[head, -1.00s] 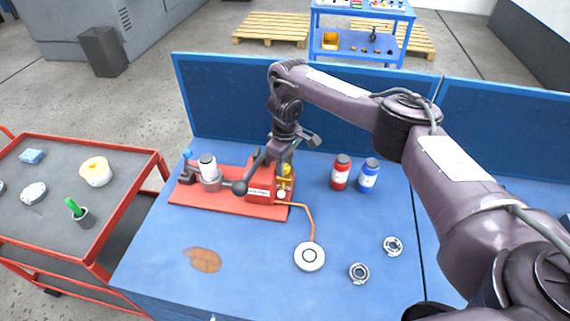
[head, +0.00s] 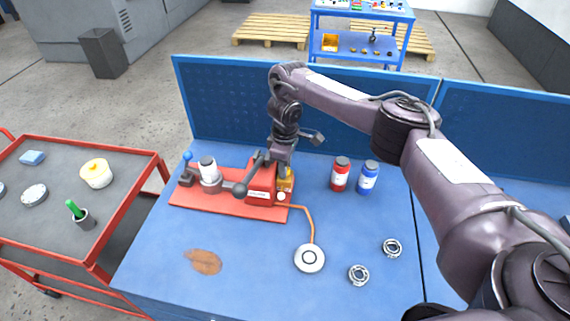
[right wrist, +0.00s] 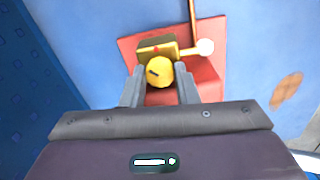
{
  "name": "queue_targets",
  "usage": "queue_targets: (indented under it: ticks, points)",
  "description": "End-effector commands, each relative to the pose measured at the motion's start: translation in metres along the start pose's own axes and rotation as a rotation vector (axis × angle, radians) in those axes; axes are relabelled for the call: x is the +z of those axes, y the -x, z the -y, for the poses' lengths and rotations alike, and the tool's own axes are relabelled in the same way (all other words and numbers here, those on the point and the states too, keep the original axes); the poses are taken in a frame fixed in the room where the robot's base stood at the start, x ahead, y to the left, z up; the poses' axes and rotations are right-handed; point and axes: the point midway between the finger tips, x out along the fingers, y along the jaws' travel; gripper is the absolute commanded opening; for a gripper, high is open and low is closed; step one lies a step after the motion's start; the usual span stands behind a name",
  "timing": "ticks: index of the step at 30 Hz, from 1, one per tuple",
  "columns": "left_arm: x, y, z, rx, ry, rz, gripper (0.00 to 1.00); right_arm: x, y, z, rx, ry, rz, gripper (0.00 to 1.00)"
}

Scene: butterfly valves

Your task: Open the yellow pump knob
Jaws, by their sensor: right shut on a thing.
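The yellow pump knob (right wrist: 159,72) shows in the right wrist view, round with a dark mark, on a brass-coloured block (right wrist: 150,49) of the red pump. My right gripper (right wrist: 158,77) has one finger on each side of the knob and is shut on it. In the head view, the red pump (head: 262,186) stands on a red base plate (head: 232,211) on the blue bench, and my right gripper (head: 284,168) comes down over its right end. The knob is mostly hidden there by the gripper. My left gripper is not in view.
A copper pipe (head: 311,222) runs from the pump to a round white disc (head: 309,257). A red bottle (head: 340,174) and a blue bottle (head: 368,177) stand right of the pump. Bearing rings (head: 359,275) lie at the front right. A blue panel (head: 230,105) closes the bench's back.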

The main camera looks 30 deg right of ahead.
Motion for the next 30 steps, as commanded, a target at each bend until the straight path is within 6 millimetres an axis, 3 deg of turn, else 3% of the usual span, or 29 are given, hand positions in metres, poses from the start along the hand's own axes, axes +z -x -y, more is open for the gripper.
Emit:
queue_targets:
  ticks: [18,30]
  points:
    - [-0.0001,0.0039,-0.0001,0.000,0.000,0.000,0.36,-0.0007,0.0006,-0.0005,0.001,0.522,-0.002,0.05]
    - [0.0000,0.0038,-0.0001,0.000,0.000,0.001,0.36,-0.0009,0.0007,-0.0006,0.001,0.675,-0.002,0.05]
